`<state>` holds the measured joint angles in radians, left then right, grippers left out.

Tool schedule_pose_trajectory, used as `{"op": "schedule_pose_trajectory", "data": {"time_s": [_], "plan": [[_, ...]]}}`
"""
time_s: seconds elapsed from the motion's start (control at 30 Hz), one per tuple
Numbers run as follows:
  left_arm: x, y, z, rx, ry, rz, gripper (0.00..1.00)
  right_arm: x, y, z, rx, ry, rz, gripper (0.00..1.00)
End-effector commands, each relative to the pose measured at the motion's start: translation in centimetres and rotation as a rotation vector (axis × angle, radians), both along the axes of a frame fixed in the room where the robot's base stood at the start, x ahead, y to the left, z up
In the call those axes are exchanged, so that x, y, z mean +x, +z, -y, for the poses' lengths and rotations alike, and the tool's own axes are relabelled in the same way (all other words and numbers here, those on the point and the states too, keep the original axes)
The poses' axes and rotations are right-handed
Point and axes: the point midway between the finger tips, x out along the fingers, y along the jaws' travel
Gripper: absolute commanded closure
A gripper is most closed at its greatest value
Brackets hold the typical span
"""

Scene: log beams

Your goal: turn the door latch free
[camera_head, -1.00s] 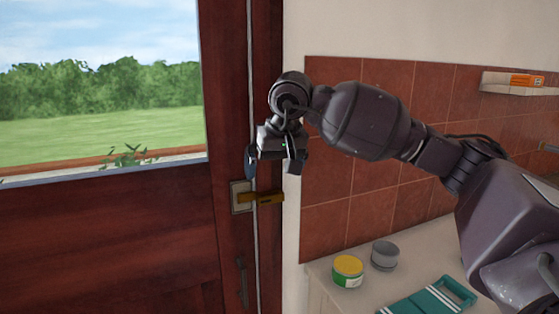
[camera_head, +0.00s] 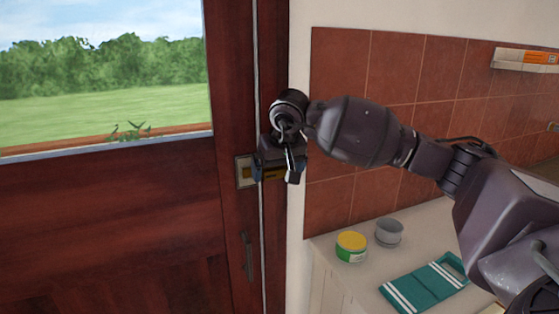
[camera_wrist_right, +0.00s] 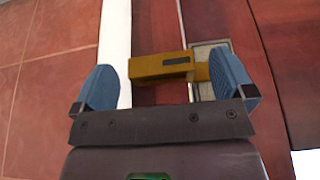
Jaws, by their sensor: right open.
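The door latch (camera_head: 246,171) is a brass lever on a pale plate near the edge of the dark red wooden door (camera_head: 110,220). In the right wrist view the brass lever (camera_wrist_right: 160,66) lies level, between the two blue fingertips. My right gripper (camera_head: 273,173) is at the latch in the head view and hides part of the lever. In the right wrist view my right gripper (camera_wrist_right: 165,85) is open, with a finger on each side of the lever and gaps to both. My left gripper is not in view.
A vertical pull handle (camera_head: 247,256) is on the door below the latch. A counter (camera_head: 340,275) at the right holds a yellow-lidded tin (camera_head: 351,246), a grey tin (camera_head: 389,232) and a teal item (camera_head: 425,287). A wall shelf (camera_head: 515,62) is at the upper right.

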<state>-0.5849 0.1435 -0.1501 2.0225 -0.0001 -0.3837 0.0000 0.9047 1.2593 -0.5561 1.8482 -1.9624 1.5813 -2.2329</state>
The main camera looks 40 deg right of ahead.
Motion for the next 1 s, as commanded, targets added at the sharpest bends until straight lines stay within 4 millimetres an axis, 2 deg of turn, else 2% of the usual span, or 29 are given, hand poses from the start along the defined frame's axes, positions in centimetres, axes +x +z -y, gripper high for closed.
{"op": "schedule_pose_trajectory", "data": {"time_s": [0.37, 0.7, 1.0], "plan": [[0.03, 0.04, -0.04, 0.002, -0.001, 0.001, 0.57, 0.14, -0.33, 0.02, 0.0, 0.0, 0.001, 0.02], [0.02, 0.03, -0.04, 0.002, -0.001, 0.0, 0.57, 0.14, -0.31, 0.02, 0.001, 0.0, 0.001, 0.52], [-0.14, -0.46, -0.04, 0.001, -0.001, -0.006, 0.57, 0.24, -0.33, -0.18, -0.073, 0.002, -0.015, 0.52]]}}
